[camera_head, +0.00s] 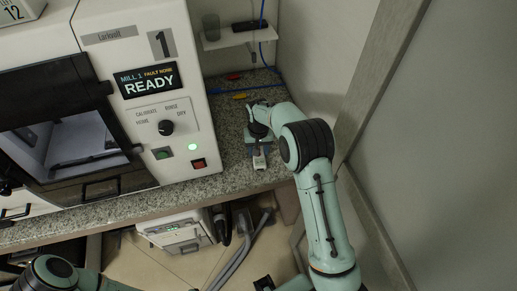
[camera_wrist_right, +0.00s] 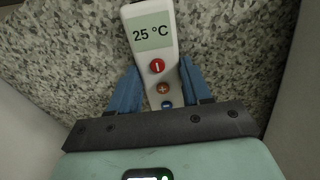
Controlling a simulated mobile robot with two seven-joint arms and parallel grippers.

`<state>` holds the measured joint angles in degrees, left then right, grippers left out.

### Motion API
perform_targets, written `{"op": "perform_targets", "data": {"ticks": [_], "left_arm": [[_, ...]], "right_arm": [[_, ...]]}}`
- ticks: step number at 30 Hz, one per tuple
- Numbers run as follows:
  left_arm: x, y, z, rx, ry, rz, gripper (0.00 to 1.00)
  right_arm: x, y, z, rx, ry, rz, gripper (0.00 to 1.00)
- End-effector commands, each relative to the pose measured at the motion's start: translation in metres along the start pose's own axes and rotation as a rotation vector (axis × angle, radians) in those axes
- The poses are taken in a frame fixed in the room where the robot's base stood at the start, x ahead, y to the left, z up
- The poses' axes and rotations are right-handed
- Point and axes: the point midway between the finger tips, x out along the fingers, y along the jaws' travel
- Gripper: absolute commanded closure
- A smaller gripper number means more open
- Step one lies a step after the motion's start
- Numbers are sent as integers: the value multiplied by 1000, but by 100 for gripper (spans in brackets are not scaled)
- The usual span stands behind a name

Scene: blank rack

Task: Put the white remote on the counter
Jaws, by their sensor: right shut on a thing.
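The white remote (camera_wrist_right: 170,50) has a display reading 25 °C and red, orange and blue buttons. In the right wrist view it lies between the blue fingers of my right gripper (camera_wrist_right: 160,80), which is shut on it. In the head view the remote's pale end (camera_head: 259,164) shows at my right gripper (camera_head: 259,150), over the front part of the speckled granite counter (camera_head: 225,180). I cannot tell whether the remote touches the counter. My left gripper is out of view; only part of my left arm shows at the bottom left.
A white mill machine (camera_head: 145,45) reading READY stands left of the gripper. Red and yellow items (camera_head: 240,96) and a blue cable lie behind on the counter. A small shelf (camera_head: 235,38) holds a cup and a dark object. A wall bounds the right side.

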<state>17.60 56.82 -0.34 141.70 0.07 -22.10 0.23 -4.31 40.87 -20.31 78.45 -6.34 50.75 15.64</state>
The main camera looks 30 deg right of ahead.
Motion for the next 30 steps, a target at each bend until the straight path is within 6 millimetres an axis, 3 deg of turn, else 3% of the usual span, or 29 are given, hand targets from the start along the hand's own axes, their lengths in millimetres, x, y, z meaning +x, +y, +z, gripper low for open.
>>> {"op": "perform_targets", "data": {"ticks": [1, 2, 3, 4, 12, 16, 30], "left_arm": [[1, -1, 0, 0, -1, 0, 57], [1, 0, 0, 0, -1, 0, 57], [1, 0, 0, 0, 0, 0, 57], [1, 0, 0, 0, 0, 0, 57], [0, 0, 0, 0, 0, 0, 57], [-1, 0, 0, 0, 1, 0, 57], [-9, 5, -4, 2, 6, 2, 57]], "right_arm": [[3, 0, 0, 0, -1, 0, 85], [2, 0, 0, 0, -1, 0, 42], [2, 0, 0, 0, -1, 0, 29], [2, 0, 0, 0, -1, 0, 26], [1, 0, 0, 0, 0, 0, 26], [-9, 0, -1, 0, 2, -1, 26], [-102, 0, -1, 0, 3, -1, 26]]}}
